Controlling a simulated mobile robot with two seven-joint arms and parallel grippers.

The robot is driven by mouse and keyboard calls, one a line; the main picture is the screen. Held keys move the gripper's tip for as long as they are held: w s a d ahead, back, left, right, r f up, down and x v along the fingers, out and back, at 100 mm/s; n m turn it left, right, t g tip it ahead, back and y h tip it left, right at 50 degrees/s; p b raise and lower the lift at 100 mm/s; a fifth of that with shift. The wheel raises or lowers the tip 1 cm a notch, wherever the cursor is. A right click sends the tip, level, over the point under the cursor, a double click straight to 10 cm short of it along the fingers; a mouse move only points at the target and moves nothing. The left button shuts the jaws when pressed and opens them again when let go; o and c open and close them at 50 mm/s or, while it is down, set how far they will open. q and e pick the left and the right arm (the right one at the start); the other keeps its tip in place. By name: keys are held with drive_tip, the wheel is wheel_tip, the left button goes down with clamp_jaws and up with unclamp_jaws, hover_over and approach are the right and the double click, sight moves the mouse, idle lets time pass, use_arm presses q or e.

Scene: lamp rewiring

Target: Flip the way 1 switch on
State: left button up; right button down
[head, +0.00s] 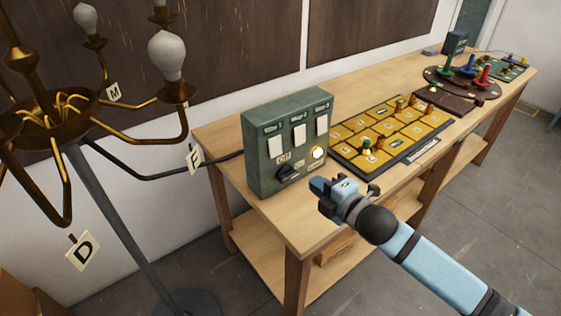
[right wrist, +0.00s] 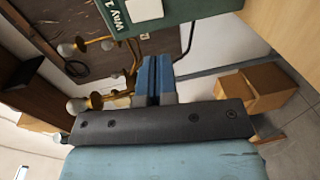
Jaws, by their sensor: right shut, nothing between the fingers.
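A green switch box (head: 287,175) stands on the wooden bench at its left end. Three white rocker switches sit in a row on its face under labels. The leftmost, the way 1 switch (head: 275,146), is under the "Way 1" label. The box has a black knob and a lit round lamp below. My right gripper (head: 318,185) is in front of the box, low and right of the knob, shut and empty, apart from the switches. In the right wrist view the box (right wrist: 172,12) shows at the top with the "Way 1" label, beyond the shut fingers (right wrist: 153,70). My left gripper is not seen.
A brass chandelier (head: 70,105) with bulbs and letter tags stands left of the bench. A yellow board (head: 385,130) with pieces lies right of the box. A round dark tray (head: 440,82) with coloured pieces is farther back. Floor in front is clear.

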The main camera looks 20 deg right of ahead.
drive_tip(key=shift+r, duration=0.15)
drive_tip(key=shift+d, duration=0.1)
drive_tip(key=shift+w, duration=0.15)
drive_tip(key=p, duration=0.2)
approach(277, 154)
drive_tip(key=x, duration=0.7)
drive_tip(key=shift+w, duration=0.2)
